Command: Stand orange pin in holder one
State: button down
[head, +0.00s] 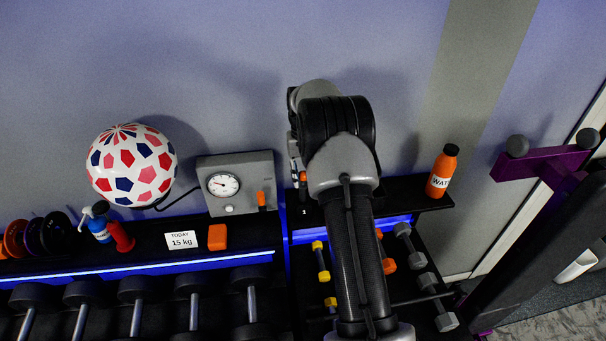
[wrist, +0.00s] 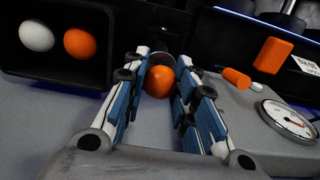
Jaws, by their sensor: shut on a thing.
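My gripper (wrist: 158,84) is shut on the orange pin (wrist: 160,83), whose rounded orange end shows between the blue-padded fingers in the wrist view. A grey round part (wrist: 161,59) shows just beyond the pin; I cannot tell whether the pin touches it or stands in it. In the head view, my gripper (head: 298,172) is mostly hidden behind my arm, and a little of the orange pin (head: 303,176) shows at its tip. Below it, a small "1" mark (head: 304,212) is on the black shelf edge; the holder itself is not clear there.
A grey gauge box (head: 236,164) with an orange knob (head: 262,199) stands just left of my gripper. An orange block (head: 217,237) and a "15 kg" card (head: 181,240) lie farther left. A black bin (wrist: 60,70) holds a white and an orange ball. An orange bottle (head: 442,171) stands right.

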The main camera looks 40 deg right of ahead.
aim_at(303, 184)
jog(key=shift+f+b, duration=0.9)
jog(key=shift+f, duration=0.9)
jog(key=c, duration=1.2)
grip_release()
notch_tip(303, 184, up, 12)
jog(key=shift+r, duration=0.1)
jog(key=shift+a, duration=0.1)
